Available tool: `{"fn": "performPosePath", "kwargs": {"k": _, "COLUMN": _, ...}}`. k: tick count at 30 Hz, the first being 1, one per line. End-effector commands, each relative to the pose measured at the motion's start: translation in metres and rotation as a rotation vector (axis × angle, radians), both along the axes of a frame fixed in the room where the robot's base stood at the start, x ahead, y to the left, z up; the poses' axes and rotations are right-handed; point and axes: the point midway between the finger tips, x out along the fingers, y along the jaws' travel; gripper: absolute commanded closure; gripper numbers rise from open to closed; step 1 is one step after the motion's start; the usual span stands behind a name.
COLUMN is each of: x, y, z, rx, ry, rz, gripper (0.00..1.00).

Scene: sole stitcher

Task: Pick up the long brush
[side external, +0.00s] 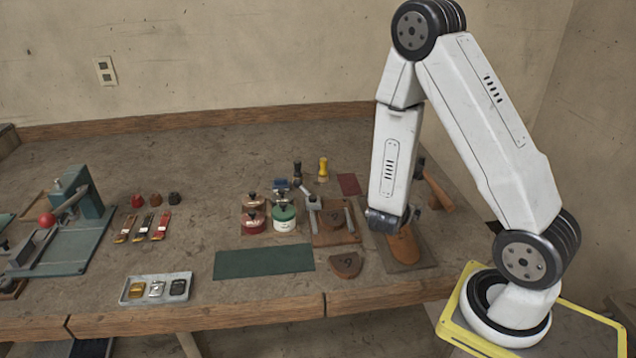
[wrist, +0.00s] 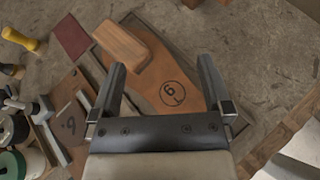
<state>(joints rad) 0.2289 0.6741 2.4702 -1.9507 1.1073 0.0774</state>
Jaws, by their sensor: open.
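A long wooden block (wrist: 122,45), which looks like the back of the long brush, lies slanted across the upper left of the brown sole in the wrist view. No bristles show. In the side view I cannot make it out; my arm covers that area. My gripper (wrist: 161,66) is open and empty, above the sole (wrist: 178,92) marked with a circled figure. The block lies ahead of the fingers and to the left, its near end close to the left fingertip. In the side view my gripper (side external: 405,218) hangs low over the far part of the sole (side external: 403,247).
A brown wooden piece (side external: 437,190) sits right of my gripper. On the left are jars (side external: 284,215), a yellow-handled tool (side external: 323,168) and a red patch (side external: 348,184). A green mat (side external: 263,261) lies nearer the front. Bare bench lies beyond the sole.

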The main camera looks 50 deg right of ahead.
Motion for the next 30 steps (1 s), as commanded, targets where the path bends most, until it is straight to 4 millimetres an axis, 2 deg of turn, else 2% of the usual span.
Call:
{"fn": "performPosePath", "kwargs": {"k": 6, "x": 0.022, "y": -0.002, "z": -0.013, "rx": -0.062, "ry": 0.038, "rz": 0.215, "gripper": 0.0}}
{"fn": "performPosePath", "kwargs": {"k": 12, "x": 0.035, "y": 0.002, "z": -0.021, "rx": -0.086, "ry": 0.043, "rz": 0.334, "gripper": 0.0}}
{"fn": "performPosePath", "kwargs": {"k": 21, "x": 0.038, "y": 0.002, "z": -0.023, "rx": -0.091, "ry": 0.042, "rz": 0.359, "gripper": 0.0}}
{"fn": "performPosePath", "kwargs": {"k": 30, "x": 0.046, "y": -0.015, "z": -0.03, "rx": -0.089, "ry": 0.042, "rz": 0.356, "gripper": 0.0}}
